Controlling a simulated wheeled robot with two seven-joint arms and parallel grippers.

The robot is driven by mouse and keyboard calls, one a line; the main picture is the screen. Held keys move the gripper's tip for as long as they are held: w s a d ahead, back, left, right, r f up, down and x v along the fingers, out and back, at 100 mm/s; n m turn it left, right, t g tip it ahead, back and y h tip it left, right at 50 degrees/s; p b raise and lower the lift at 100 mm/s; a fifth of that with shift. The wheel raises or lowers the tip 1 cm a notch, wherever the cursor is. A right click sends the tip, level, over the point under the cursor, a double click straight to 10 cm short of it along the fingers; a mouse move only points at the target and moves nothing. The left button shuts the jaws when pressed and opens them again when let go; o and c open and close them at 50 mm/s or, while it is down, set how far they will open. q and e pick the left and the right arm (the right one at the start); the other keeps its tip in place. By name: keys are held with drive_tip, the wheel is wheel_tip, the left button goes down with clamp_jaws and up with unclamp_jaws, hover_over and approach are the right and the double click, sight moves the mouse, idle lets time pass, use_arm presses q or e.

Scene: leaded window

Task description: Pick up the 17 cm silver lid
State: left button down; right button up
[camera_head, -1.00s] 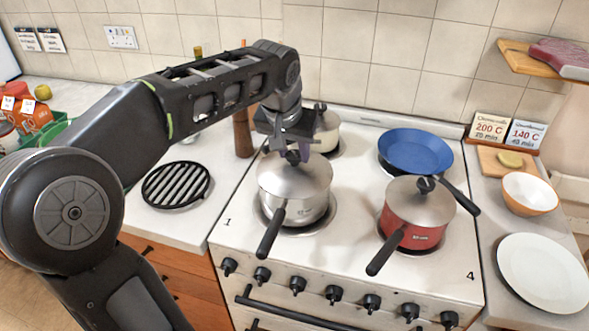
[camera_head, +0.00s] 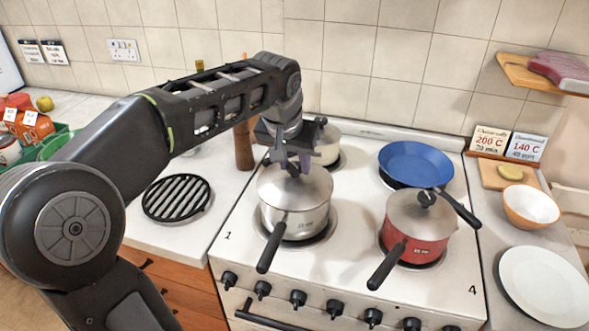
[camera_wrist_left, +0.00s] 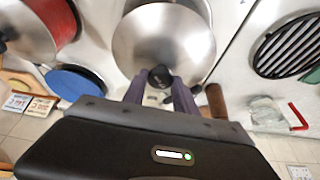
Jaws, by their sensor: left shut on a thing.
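The silver lid (camera_head: 293,186) sits on a silver saucepan (camera_head: 297,222) on the front left burner. The lid also shows in the left wrist view (camera_wrist_left: 160,40), with its black knob (camera_wrist_left: 160,77) between the fingers. My left gripper (camera_head: 293,166) points down over the lid and is shut on the knob. In the left wrist view my left gripper (camera_wrist_left: 160,88) has a finger on each side of the knob. The lid looks level on the pan; I cannot tell a gap. My right gripper is not in view.
A red saucepan (camera_head: 415,241) with its own silver lid stands front right. A blue frying pan (camera_head: 416,163) is behind it. A cream pot (camera_head: 327,147) and a wooden mill (camera_head: 244,146) stand behind my gripper. A black trivet (camera_head: 177,197) lies on the left counter.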

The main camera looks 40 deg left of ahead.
sight(294, 167)
use_arm(q)
wheel_tip(294, 167, up, 10)
drive_tip(key=shift+f, duration=0.15)
drive_tip(key=shift+f, duration=0.1)
idle(0.6)
